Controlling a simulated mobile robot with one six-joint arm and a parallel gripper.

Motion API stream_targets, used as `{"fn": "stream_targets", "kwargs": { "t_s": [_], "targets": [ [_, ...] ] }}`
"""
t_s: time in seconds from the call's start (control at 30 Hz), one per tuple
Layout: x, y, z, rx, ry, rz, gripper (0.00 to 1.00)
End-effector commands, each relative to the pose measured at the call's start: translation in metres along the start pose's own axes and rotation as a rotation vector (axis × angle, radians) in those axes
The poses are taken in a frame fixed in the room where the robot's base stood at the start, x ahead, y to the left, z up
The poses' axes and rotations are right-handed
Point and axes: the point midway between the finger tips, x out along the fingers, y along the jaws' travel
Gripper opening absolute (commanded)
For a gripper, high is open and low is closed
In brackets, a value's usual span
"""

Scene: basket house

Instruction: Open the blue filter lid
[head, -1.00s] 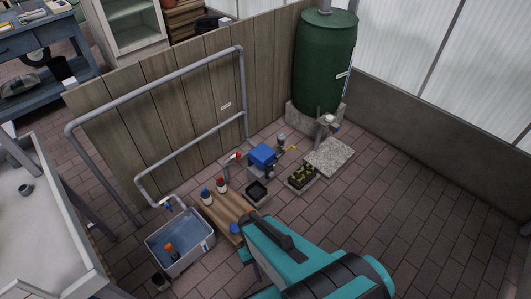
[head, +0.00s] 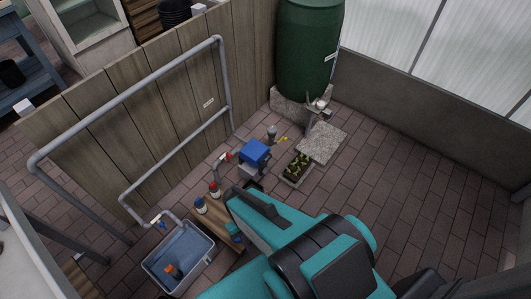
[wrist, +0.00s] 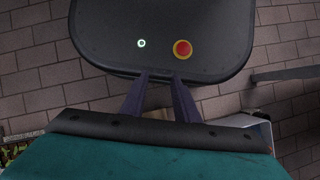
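The blue filter lid (head: 255,151) sits closed on a small grey filter box (head: 248,171) on the floor by the wooden partition, in the head view. My teal arm covers the floor just in front of it, and the lid itself is in clear sight. My gripper (wrist: 160,90) shows in the wrist view as two dark fingers with a gap between them and nothing held. In the head view I cannot make out its fingertips. The lid does not show in the wrist view.
A pipe with a red-handled valve (head: 226,157) runs left of the filter. A planter (head: 297,168) and stone slab (head: 322,142) lie right of it. A water tub (head: 178,258) and wooden board with bottles (head: 207,200) stand nearer. Brick floor at right is clear.

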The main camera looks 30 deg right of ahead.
Motion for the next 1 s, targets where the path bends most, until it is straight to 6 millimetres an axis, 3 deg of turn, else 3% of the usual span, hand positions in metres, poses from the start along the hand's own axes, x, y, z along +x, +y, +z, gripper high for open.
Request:
{"fn": "stream_targets", "kwargs": {
  "t_s": [0.47,0.63,0.77,1.0],
  "targets": [
    [0.0,0.0,0.0,0.0,0.0,0.0,0.28],
    [0.001,0.002,-0.011,0.019,0.01,-0.006,0.28],
    [0.001,0.007,-0.032,0.061,0.032,-0.021,0.28],
    [-0.008,0.032,-0.098,0.211,0.103,-0.073,0.28]
  ]
}}
